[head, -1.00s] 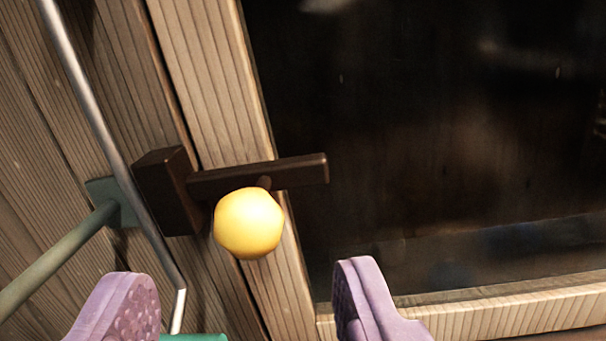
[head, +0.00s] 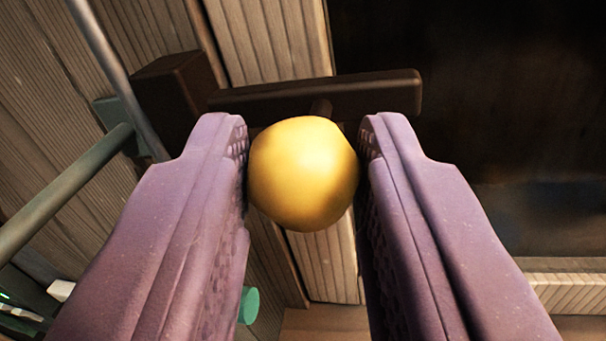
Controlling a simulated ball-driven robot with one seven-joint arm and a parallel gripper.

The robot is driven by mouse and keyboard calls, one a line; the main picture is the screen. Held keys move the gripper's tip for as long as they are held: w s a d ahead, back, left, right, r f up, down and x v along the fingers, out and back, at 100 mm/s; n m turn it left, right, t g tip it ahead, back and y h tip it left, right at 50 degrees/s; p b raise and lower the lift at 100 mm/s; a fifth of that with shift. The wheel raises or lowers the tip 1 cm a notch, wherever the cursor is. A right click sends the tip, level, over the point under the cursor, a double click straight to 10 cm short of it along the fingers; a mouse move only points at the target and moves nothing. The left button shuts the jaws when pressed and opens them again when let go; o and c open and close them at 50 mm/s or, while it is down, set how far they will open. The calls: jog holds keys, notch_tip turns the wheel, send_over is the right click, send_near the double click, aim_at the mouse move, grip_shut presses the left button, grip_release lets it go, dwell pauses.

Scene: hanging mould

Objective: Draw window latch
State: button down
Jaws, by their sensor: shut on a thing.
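The window latch is a dark brown bar (head: 375,95) running from a dark block (head: 172,97) on the wooden wall, across the light window frame, to over the dark pane. A round yellow knob (head: 302,172) sits on a short stem on the bar. My gripper (head: 303,150) has its two purple padded fingers on the left and right sides of the knob and is shut on it. The fingertips reach to just below the bar. The fingers hide part of the frame and the lower wall.
The dark window pane (head: 500,130) fills the right side, with a light wooden sill (head: 570,292) below. A grey metal rod (head: 112,70) and a green bar (head: 65,190) stand close at the left. A small green cylinder end (head: 249,306) shows beneath the left finger.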

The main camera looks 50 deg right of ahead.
jog(key=shift+s+d+f+b, duration=0.15)
jog(key=shift+s+b, duration=0.1)
jog(key=shift+b, duration=0.1)
jog(key=s+b, duration=0.2)
jog(key=s, duration=0.1)
jog(key=shift+s+d, duration=0.2)
jog(key=shift+d, duration=0.2)
jog(key=c, duration=0.8)
grip_release()
send_near(412, 99)
jog(key=v, duration=0.3)
jog(key=shift+s+a+b, duration=0.1)
jog(key=shift+b, duration=0.2)
